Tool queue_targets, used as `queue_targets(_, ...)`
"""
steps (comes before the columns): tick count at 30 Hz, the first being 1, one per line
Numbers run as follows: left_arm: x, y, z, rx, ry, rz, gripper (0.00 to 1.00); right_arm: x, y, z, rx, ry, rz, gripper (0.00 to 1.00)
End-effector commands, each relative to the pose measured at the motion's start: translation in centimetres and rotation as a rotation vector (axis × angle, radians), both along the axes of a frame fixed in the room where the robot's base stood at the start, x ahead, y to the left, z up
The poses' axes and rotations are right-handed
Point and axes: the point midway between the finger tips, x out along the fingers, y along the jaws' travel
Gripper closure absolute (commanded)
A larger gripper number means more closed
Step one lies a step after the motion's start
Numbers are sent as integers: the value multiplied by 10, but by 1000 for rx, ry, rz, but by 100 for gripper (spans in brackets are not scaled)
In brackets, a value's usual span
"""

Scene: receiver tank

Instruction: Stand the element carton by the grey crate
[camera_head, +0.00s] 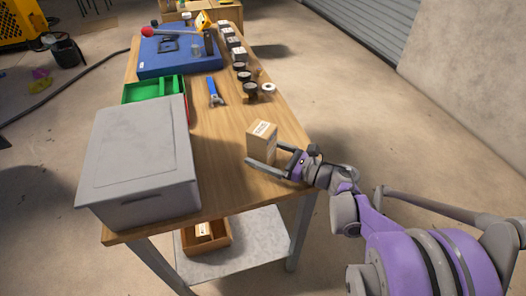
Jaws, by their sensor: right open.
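The element carton (262,141) is a small tan box with a printed label, standing upright on the wooden table near its right edge. The grey crate (140,165) is a large lidded box at the table's near left, apart from the carton with bare wood between them. My right gripper (268,163) comes in from the right, low over the table. Its fingers are open at the near side of the carton; I cannot tell whether they touch it. My left gripper is not in view.
A green tray (150,88) sits behind the crate. A blue-handled tool (214,92) lies mid-table. Several small dark and white items line the right edge, and a blue case (180,60) lies farther back. The wood between crate and carton is clear.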

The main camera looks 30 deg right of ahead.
Motion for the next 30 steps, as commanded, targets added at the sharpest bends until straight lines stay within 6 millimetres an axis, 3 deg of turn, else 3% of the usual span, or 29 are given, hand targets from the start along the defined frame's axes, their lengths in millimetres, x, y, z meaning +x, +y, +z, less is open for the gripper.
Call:
queue_targets(5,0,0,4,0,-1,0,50,-4,-3,4,-1,-1,-2,0)
queue_targets(21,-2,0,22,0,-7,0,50,-91,-56,4,-1,-1,-4,0)
queue_targets(30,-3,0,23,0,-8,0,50,-103,-63,3,0,0,0,0)
